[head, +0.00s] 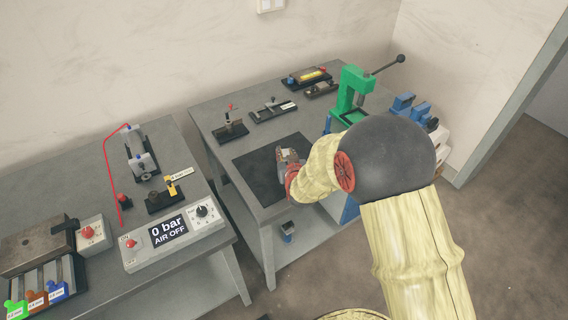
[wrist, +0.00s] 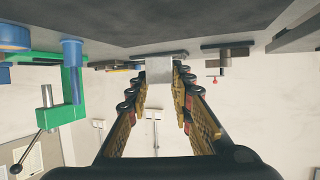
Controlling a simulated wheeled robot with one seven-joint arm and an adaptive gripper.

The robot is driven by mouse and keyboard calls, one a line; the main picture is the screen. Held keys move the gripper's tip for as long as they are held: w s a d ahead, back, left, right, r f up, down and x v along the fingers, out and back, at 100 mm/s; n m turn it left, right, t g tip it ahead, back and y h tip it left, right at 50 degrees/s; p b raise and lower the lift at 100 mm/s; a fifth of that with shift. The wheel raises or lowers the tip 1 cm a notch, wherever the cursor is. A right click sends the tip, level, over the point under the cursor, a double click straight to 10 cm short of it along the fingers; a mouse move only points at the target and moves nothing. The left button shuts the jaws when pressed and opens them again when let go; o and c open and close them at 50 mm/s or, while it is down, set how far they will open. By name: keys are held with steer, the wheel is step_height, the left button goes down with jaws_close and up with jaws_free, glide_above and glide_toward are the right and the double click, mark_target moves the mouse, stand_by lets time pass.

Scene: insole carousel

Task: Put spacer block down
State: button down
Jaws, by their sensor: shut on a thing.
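My gripper (head: 289,158) is over the dark mat (head: 250,170) on the right-hand table in the head view. In the wrist view, my gripper (wrist: 159,80) has its two fingers closed on a small plain grey block (wrist: 159,71), the spacer block. The block sits between the fingertips, close to the dark surface at the top of the picture. I cannot tell whether it touches that surface. In the head view the block is mostly hidden by the fingers.
A green press (head: 351,92) with a long lever stands right of the mat. Small black fixtures (head: 230,128) line the mat's far side. Blue parts (head: 403,103) stand at the right. The left table holds a control box (head: 178,238) reading "0 bar AIR OFF". The mat around my gripper looks clear.

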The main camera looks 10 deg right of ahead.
mark_target(284, 154)
steer(key=shift+w+f+b, duration=0.3)
steer(key=shift+w+f, duration=0.8)
steer(key=shift+f, duration=0.15)
steer(key=shift+w+f+b, duration=0.15)
steer(key=shift+f+b, duration=0.45)
steer(key=shift+f, duration=0.95)
steer(key=shift+f, duration=0.1)
steer(key=c, duration=2)
jaws_free()
steer(key=shift+f, duration=0.15)
steer(key=shift+c, duration=0.2)
steer(key=o, duration=0.5)
steer(key=shift+c, duration=0.2)
steer(key=shift+r, duration=0.2)
